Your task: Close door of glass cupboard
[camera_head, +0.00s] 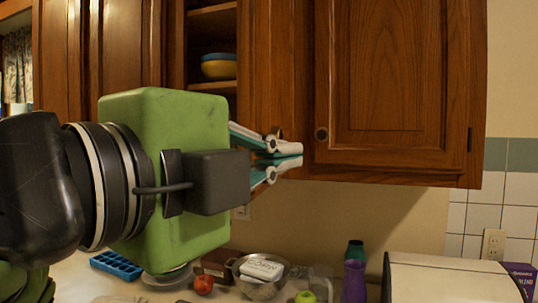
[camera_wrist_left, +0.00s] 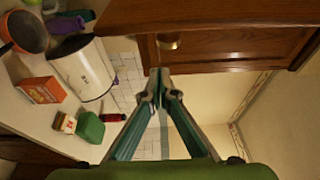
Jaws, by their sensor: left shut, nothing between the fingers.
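An open section of the wooden wall cupboard (camera_head: 212,45) shows shelves with stacked bowls. A narrow wooden panel (camera_head: 275,60) stands to its right; I cannot tell whether it is an open door seen at an angle. No glass is clearly visible. Right of it is a closed wooden door (camera_head: 390,80) with a round knob (camera_head: 321,134). My left gripper (camera_head: 298,155) is shut and empty, in front of the lower panel and left of that knob. In the left wrist view its fingertips (camera_wrist_left: 160,76) meet just below a wooden cupboard front with a knob (camera_wrist_left: 168,42). My right gripper is not in view.
The counter below holds a red apple (camera_head: 204,284), a blue tray (camera_head: 116,265), a colander (camera_head: 258,275), a purple bottle (camera_head: 354,280) and a white bread box (camera_head: 450,280). An orange box (camera_wrist_left: 41,90) shows in the left wrist view. Space under the cupboards is open.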

